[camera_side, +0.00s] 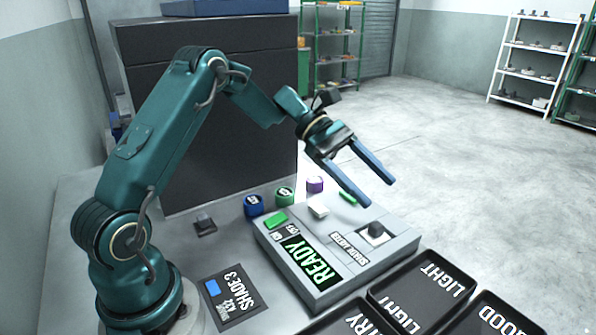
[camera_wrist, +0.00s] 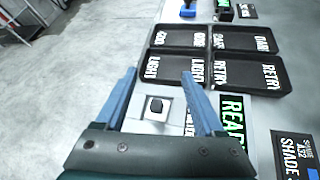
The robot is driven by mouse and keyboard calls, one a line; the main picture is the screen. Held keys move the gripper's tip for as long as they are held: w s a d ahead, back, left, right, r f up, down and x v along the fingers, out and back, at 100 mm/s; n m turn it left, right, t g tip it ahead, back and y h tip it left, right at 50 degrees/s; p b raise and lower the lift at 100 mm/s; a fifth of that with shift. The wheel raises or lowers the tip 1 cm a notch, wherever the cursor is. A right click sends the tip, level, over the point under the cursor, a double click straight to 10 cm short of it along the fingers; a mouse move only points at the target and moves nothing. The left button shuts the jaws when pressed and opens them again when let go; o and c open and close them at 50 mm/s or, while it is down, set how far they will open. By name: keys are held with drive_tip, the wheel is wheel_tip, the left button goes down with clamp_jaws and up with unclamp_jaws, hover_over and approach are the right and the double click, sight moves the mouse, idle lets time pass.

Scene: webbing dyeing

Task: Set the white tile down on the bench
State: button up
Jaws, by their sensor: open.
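A small white block (camera_side: 318,210), which looks like the white tile, rests on top of the grey shade meter (camera_side: 400,243) near its back edge in the side view. I cannot make it out in the wrist view. My gripper (camera_side: 378,192) is open and empty, raised above the meter, its blue fingers pointing down to the right. In the wrist view my gripper (camera_wrist: 159,74) frames a dark block (camera_wrist: 156,106) on the meter's pale square. That dark block (camera_side: 376,232) also shows in the side view. The bare bench (camera_side: 185,250) lies left of the meter.
Black labelled trays (camera_side: 420,287) stand in front of the meter. Blue (camera_side: 253,205), green (camera_side: 284,196) and purple (camera_side: 314,184) round items stand behind it. A dark small object (camera_side: 205,224) and a shade card (camera_side: 234,297) lie left. The meter's screen (camera_side: 311,262) reads READY.

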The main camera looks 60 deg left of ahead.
sight(370, 223)
drive_tip(key=a+f+n, duration=0.1)
drive_tip(key=f, duration=0.1)
drive_tip(key=a+f+n, duration=0.1)
drive_tip(key=f, duration=0.2)
drive_tip(key=a+f+n+t+h, duration=0.1)
drive_tip(key=a+f, duration=0.1)
drive_tip(key=shift+w+a+f, duration=0.1)
drive_tip(key=shift+w+f, duration=0.1)
drive_tip(key=shift+f, duration=0.1)
drive_tip(key=shift+f+n, duration=0.25)
drive_tip(key=shift+n, duration=0.05)
drive_tip(key=shift+x, duration=2.4)
clamp_jaws()
